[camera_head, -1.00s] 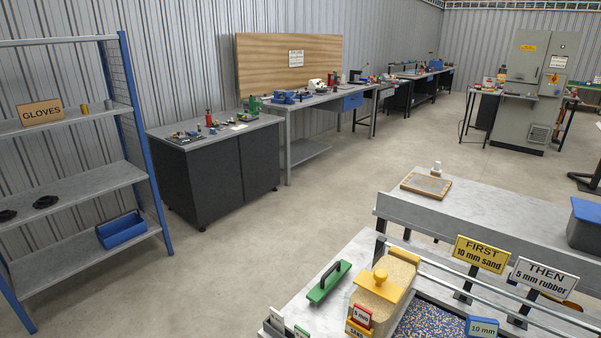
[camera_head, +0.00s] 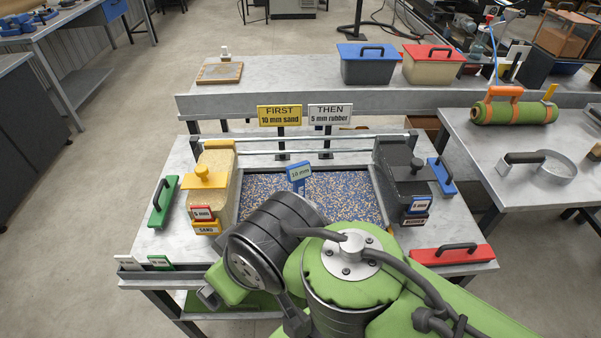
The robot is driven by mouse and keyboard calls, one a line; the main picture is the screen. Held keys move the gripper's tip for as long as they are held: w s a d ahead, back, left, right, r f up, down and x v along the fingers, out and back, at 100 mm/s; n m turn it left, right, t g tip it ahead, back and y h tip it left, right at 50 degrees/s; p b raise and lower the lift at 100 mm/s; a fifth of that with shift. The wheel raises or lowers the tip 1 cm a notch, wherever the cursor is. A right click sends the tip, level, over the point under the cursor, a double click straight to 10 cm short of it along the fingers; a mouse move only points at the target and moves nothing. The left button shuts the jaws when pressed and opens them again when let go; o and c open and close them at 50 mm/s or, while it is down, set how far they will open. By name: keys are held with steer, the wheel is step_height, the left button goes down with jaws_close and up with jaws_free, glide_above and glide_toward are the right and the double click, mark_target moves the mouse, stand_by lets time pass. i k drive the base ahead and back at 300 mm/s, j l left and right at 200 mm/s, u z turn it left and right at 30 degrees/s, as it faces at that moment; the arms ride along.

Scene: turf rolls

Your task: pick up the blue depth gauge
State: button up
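The blue depth gauge (camera_head: 298,171), marked "10 mm", stands slightly tilted in the shallow tray of blue and tan granules on the near table. Its upper part shows; my arm covers nearby parts of the tray, and I cannot make out the gauge's lower end. My black and green arm reaches over the table's front, just in front of the gauge. My gripper cannot be made out.
A yellow-handled sand box (camera_head: 209,178) stands left of the tray, a black box (camera_head: 402,168) right. Green (camera_head: 163,204), blue (camera_head: 442,176) and red (camera_head: 451,254) handled tools lie around. Signs (camera_head: 279,116) and rails stand behind.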

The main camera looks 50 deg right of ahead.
mark_target(297, 174)
steer(key=z, duration=1.5)
